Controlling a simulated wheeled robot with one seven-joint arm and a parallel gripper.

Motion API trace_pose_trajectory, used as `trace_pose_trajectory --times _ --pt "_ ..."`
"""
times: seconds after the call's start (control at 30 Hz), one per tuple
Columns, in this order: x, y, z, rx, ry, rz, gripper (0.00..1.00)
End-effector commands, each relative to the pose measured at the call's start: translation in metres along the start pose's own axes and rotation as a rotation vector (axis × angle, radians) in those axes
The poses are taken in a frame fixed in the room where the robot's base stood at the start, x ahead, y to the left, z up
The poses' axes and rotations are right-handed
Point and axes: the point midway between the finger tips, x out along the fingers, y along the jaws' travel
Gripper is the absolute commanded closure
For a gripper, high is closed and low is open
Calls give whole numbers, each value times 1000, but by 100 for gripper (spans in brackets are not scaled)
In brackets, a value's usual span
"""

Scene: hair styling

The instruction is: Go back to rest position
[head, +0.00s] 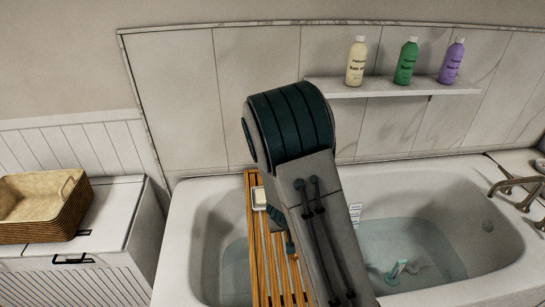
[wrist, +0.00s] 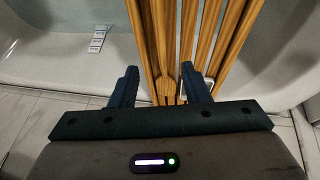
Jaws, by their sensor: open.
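My arm (head: 315,210) reaches over the bathtub and its slatted wooden rack in the head view, and it hides most of my gripper there. In the wrist view my gripper (wrist: 161,88) is open, with its two dark fingers apart over the near end of the rack (wrist: 187,35). A small rounded wooden piece (wrist: 165,86) shows between the fingers; I cannot tell whether it is part of the rack or a separate thing. No object is visibly gripped.
The bathtub (head: 185,235) holds water with a small item (head: 397,268) in it. A pale block (head: 258,197) lies on the rack. A shelf (head: 390,89) carries cream, green and purple bottles. A wicker basket (head: 45,222) sits on the white cabinet (head: 125,215) at left. Taps (head: 515,187) are at right.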

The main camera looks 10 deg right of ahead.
Motion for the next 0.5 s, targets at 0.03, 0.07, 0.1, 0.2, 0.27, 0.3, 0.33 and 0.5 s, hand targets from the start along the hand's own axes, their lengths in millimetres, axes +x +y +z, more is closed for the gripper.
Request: trace_pose_trajectory --times 0.03,0.07,0.1,0.2,0.27,0.3,0.33,0.5 --pt "0 0 0 0 0 0 57" --pt "0 0 0 0 0 0 57" --pt "-2 0 -1 2 1 -5 57" --pt "-14 -4 -5 16 5 -47 57" --pt "-28 -6 -9 31 8 -88 57" --pt "-39 -8 -11 40 9 -121 57" --pt "-49 -10 -13 48 9 -148 57" --pt "-107 -13 -13 71 -3 -281 57"
